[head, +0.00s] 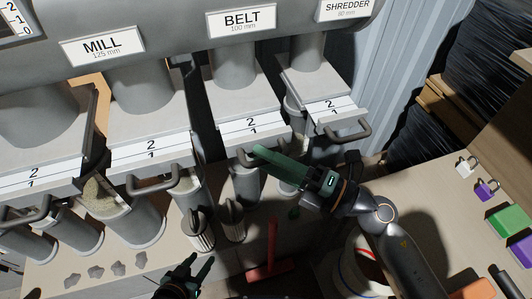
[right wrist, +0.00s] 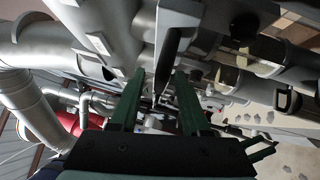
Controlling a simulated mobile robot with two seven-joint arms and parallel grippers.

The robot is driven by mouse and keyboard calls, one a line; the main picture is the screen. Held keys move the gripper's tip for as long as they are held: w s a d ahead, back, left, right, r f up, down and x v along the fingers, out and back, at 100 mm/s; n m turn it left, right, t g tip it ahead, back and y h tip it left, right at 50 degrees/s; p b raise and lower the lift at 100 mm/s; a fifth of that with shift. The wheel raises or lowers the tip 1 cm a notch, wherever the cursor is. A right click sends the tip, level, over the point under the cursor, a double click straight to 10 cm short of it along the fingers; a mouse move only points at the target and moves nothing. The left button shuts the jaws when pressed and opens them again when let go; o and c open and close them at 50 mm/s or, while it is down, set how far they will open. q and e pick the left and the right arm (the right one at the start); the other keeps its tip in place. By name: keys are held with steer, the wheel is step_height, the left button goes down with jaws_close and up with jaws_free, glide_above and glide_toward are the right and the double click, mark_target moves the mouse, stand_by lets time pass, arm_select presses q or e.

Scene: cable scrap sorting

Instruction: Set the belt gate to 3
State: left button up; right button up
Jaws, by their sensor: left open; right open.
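The belt gate (head: 248,128) is a pale slide plate under the pipe with the BELT sign (head: 242,20). Its scale shows a 2 and, below it, a 1 close to the front edge. Its dark grey handle (head: 242,159) sticks out in front and is partly hidden by my right gripper (head: 260,153). That gripper's green fingers are open at the handle. In the right wrist view, a grey bar (right wrist: 170,50) reaches between the open fingertips; contact cannot be told. My left gripper (head: 205,265) is open and empty low in the head view.
The mill gate (head: 150,150) is left of the belt gate and the shredder gate (head: 335,112) is right, both with protruding handles. Grey cylinders stand below. A red tool (head: 270,255) lies on the bench. Padlocks (head: 466,166) and coloured blocks (head: 510,220) are at right.

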steer(key=shift+w+a, duration=0.15)
steer(key=shift+a, duration=0.05)
jaws_close()
stand_by(0.3)
stand_by(1.1)
